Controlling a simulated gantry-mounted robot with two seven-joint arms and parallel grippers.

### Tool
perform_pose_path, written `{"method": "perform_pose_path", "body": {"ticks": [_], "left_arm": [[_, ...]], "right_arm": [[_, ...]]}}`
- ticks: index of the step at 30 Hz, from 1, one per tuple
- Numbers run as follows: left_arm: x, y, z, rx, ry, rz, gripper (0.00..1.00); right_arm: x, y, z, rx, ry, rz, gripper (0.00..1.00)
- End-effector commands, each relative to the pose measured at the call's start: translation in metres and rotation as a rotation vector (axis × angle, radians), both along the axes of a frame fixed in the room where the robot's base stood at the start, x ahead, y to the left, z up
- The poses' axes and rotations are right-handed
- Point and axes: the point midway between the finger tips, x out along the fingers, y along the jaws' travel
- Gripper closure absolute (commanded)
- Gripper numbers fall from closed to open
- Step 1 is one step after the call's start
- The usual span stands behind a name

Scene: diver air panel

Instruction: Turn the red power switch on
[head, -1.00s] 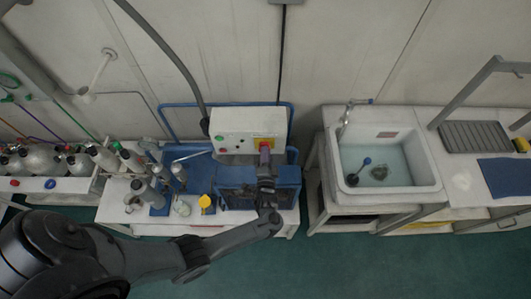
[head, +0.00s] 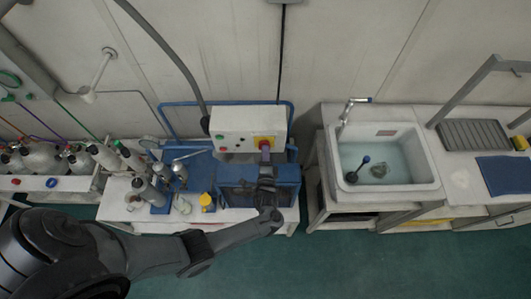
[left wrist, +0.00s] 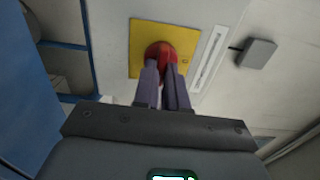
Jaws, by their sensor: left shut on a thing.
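The red power switch (left wrist: 161,53) sits on a yellow square plate (left wrist: 143,30) on the white control box. In the left wrist view my left gripper (left wrist: 164,72) has its two fingers closed on the red switch, which shows above and between the fingertips. My right gripper is not in view.
A blue machine (head: 240,191) stands below the control box. Gas cylinders (head: 104,156) and a yellow-topped item (head: 205,199) stand to the left. A sink (head: 384,163) with water is to the right. Green floor (head: 330,265) is clear in front.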

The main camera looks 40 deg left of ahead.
Motion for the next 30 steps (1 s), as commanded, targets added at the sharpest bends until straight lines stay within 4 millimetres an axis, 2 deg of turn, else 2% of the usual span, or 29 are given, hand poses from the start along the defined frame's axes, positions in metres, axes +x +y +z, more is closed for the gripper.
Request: {"method": "perform_pose_path", "body": {"ticks": [2,3,8,20,23,30], "left_arm": [[0.000,0.000,0.000,0.002,0.001,0.000,1.00],[0.000,0.000,0.000,0.001,0.002,0.000,0.87],[0.000,0.000,0.000,0.002,0.001,0.000,0.63],[-0.005,-0.004,-0.001,0.000,0.001,-0.001,0.63],[-0.012,-0.011,-0.001,-0.001,0.002,-0.002,0.63],[-0.043,-0.037,-0.001,-0.003,0.002,-0.001,0.63]], "right_arm": [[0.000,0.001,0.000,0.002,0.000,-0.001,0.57],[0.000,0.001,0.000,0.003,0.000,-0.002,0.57],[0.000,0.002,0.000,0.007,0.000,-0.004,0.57],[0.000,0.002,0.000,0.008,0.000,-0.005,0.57],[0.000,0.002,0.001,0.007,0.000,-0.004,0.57],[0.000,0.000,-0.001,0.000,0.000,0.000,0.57]]}}
